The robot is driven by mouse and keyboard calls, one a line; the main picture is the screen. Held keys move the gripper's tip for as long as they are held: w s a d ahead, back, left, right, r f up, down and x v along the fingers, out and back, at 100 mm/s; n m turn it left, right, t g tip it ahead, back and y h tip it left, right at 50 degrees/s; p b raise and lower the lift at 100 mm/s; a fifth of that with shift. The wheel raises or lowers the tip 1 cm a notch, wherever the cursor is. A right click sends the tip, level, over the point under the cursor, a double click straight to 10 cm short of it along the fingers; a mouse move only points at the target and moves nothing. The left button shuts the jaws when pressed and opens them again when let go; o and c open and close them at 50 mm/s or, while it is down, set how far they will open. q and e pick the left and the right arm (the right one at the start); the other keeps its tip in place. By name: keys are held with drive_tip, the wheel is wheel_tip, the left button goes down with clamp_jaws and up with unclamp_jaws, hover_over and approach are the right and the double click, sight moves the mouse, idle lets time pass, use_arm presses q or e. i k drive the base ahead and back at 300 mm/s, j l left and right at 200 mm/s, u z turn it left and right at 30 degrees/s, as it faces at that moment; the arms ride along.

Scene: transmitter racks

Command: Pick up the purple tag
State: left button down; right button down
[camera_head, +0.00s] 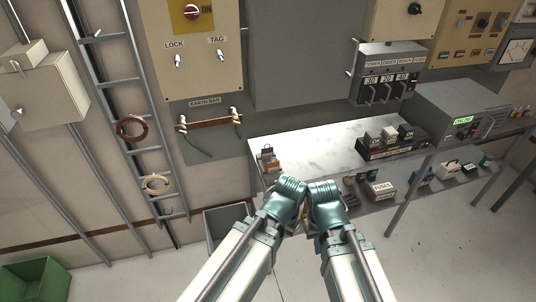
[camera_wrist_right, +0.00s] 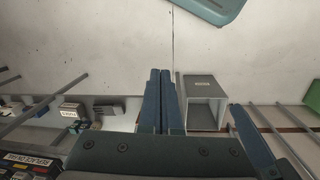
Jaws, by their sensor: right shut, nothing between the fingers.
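I cannot clearly make out the purple tag in either view. Small coloured pieces (camera_head: 268,158) stand at the left end of the bench top, too small to tell apart. My right gripper (camera_head: 325,198) is low in the middle of the head view, in front of the bench's front edge.
The bench top (camera_head: 310,142) is bare in its middle. A lower shelf holds a fuse box (camera_head: 382,190) and small parts. A grey open bin (camera_wrist_right: 203,103) is on the floor. A green crate (camera_head: 35,280) stands far left.

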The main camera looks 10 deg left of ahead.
sight(266, 152)
drive_tip(key=i+j+u, duration=0.25)
drive_tip(key=j, duration=0.15)
drive_tip(key=i+j+u, duration=0.25)
drive_tip(key=j, duration=0.15)
drive_tip(key=i+j+u, duration=0.25)
drive_tip(key=j, duration=0.15)
drive_tip(key=k, duration=0.1)
